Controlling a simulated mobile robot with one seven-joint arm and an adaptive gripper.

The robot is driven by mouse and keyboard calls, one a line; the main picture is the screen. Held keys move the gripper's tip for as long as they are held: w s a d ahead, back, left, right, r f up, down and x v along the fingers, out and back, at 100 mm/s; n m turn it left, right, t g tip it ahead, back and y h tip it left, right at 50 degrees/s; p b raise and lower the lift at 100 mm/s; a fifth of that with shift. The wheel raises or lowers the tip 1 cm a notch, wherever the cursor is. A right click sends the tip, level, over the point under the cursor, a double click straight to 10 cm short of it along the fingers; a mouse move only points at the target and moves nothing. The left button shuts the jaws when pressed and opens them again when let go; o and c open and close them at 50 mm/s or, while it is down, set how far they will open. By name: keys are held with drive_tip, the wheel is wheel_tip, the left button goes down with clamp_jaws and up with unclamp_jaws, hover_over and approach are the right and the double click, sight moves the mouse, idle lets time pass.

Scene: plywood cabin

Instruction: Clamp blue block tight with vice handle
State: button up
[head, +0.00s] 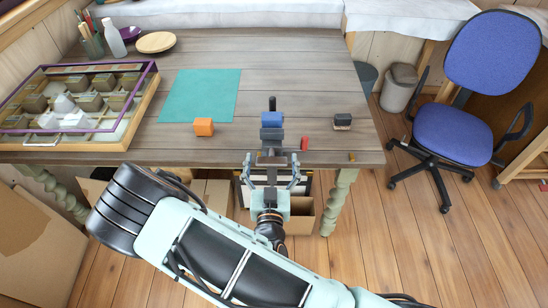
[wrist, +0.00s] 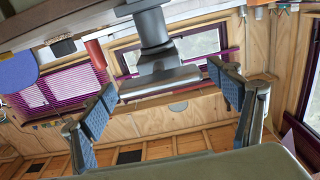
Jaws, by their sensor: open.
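The blue block (head: 271,119) sits at the dark grey vice (head: 271,139) near the table's front edge, apparently between its jaws; contact on both sides cannot be told. The vice's grey front end faces my gripper, and it also shows in the wrist view (wrist: 152,30). The flared grey handle (wrist: 160,81) lies across the space between my fingers. My gripper (head: 270,170) is open just in front of the vice, with one finger on each side. Its blue-grey pads show in the wrist view (wrist: 163,102), apart from the handle. The blue block is not visible there.
An orange block (head: 204,127) stands left of the vice, by a teal mat (head: 200,96). A red piece (head: 304,143) is close right of the vice, and a dark block (head: 342,121) is farther right. A purple-edged display case (head: 147,101) fills the table's left.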

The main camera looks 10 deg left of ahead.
drive_tip(key=c, duration=1.2)
drive_tip(key=shift+r+m, duration=0.1)
drive_tip(key=shift+m, duration=0.3)
